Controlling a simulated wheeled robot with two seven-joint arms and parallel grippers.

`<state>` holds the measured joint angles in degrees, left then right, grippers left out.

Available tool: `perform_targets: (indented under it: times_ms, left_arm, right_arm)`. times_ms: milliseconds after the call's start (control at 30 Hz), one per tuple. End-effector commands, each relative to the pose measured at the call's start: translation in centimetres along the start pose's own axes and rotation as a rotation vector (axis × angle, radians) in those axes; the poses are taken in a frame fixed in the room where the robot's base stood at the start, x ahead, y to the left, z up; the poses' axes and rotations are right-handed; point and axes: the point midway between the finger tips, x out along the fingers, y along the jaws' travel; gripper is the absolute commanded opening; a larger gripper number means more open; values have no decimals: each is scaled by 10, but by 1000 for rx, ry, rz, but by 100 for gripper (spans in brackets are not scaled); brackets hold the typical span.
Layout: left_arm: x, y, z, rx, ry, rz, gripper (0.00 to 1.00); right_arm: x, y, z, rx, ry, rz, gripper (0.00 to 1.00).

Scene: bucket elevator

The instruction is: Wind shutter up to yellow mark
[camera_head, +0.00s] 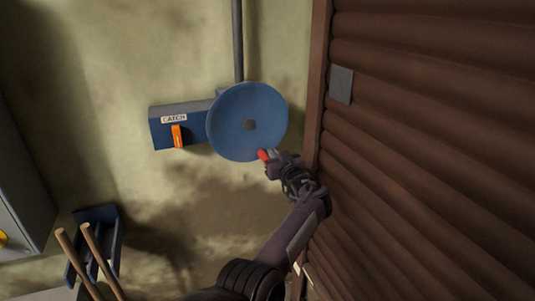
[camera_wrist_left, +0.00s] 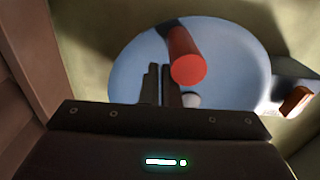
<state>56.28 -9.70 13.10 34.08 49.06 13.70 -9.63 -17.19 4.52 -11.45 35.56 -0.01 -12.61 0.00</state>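A blue round wheel (camera_head: 246,110) with a grey hub is mounted on the wall, left of the brown slatted shutter (camera_head: 430,150). A red handle (camera_head: 263,154) sticks out near its lower rim. My left gripper (camera_head: 272,163) is at this handle. In the left wrist view the fingers (camera_wrist_left: 163,85) are close together with nothing visible between them. The red handle (camera_wrist_left: 187,60) stands just right of them there; contact is unclear. The blue catch box (camera_head: 178,125), labelled CATCH, has an orange lever (camera_head: 177,136) and sits left of the wheel. No yellow mark is seen on the shutter.
A grey plate (camera_head: 341,85) sits near the shutter's left edge, beside the brown frame (camera_head: 317,75). A pipe (camera_head: 238,40) runs up from the wheel. At lower left are a grey cabinet (camera_head: 22,215) and a blue rack (camera_head: 112,235) with wooden handles (camera_head: 97,255).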

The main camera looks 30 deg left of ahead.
Motion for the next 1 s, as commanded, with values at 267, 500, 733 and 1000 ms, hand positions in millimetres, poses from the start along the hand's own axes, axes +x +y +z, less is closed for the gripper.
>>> perform_targets:
  times_ms: [267,500,733,1000]
  left_arm:
    - [-3,-21,24,12,-28,3,0]
    - [-2,-26,24,9,-19,0,0]
    - [-1,-26,22,8,-15,-2,0]
    - [0,-34,19,9,-13,-5,0]
  right_arm:
    - [-24,1,-1,0,-2,0,84]
    - [-26,1,-2,0,-1,1,84]
    - [-26,1,-2,0,-1,1,84]
    - [-36,1,-3,0,-1,1,84]
